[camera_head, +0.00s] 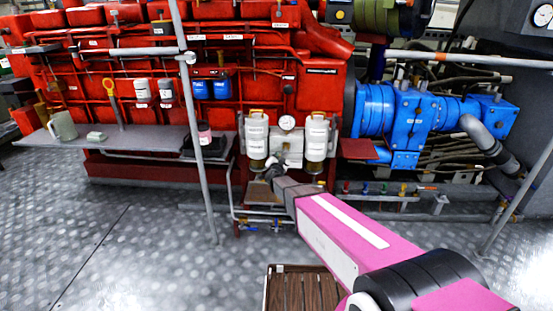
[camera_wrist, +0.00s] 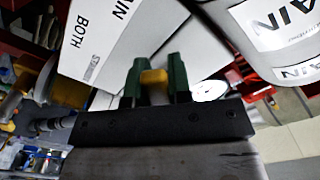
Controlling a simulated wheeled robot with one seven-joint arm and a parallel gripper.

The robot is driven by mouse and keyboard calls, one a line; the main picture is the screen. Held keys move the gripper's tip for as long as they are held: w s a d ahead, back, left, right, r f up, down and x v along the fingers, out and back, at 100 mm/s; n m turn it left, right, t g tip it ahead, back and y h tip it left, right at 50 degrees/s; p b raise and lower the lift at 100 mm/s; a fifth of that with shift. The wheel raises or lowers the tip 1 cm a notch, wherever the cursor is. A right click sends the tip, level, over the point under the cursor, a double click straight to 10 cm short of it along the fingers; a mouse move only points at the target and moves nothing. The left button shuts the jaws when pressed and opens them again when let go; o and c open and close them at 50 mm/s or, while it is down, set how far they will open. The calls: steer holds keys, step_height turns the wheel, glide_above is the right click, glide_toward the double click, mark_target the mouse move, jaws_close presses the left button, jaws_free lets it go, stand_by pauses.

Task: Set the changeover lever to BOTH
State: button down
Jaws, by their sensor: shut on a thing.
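The changeover lever's yellow end (camera_wrist: 153,77) shows between the two green fingers of my gripper (camera_wrist: 155,78) in the wrist view. The fingers are shut on it. A white plate (camera_wrist: 120,45) behind bears the word BOTH, a cut-off "AIN" and a smaller, partly legible word. The rest of the lever is hidden, and which mark it points to cannot be told. In the head view my gripper (camera_head: 273,168) is at the white block (camera_head: 290,147) between two white canisters, left (camera_head: 257,135) and right (camera_head: 317,137); the lever cannot be made out there.
A round gauge (camera_head: 287,122) sits above the block. A white canister (camera_wrist: 275,25) is close on the right in the wrist view. A wooden grating (camera_head: 300,290) lies on the floor.

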steer(key=shift+d+f+n, duration=0.25)
steer(key=shift+d+n, duration=0.4)
steer(key=shift+n, duration=0.7)
steer(key=shift+d+f+n, duration=0.25)
steer(key=shift+d+n, duration=0.4)
steer(key=shift+n, duration=0.65)
steer(key=shift+d+f+n, duration=0.25)
steer(key=shift+d+n, duration=0.4)
steer(key=shift+n, duration=0.7)
steer(key=c, duration=1)
jaws_free()
steer(key=shift+c, duration=0.2)
steer(key=s, duration=1.1)
steer(key=shift+a, duration=0.15)
